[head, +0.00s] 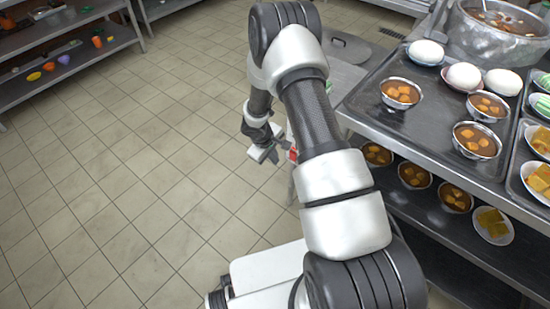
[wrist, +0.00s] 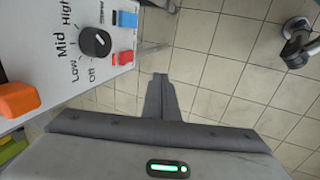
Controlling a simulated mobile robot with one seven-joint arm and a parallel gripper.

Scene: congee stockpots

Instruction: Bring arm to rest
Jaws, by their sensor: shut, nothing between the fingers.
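My gripper (head: 263,157) is low over the tiled floor, left of the metal counter in the head view. In the wrist view its fingers (wrist: 160,92) are together with nothing between them. My arm reaches away from the base across the middle of the head view. In the wrist view, a grey control panel (wrist: 62,62) is close by on the left, apart from the fingers. It has a black knob (wrist: 95,42) marked Off, Low, Mid and High, a blue switch (wrist: 125,19), a red switch (wrist: 122,58) and an orange part (wrist: 18,99).
A counter (head: 385,118) on the right holds bowls of brown soup (head: 401,93), white buns (head: 426,52) and a stockpot (head: 497,40). More bowls stand on its lower shelf (head: 432,220). Shelves (head: 88,55) stand at the far left. The floor (head: 110,190) between is clear.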

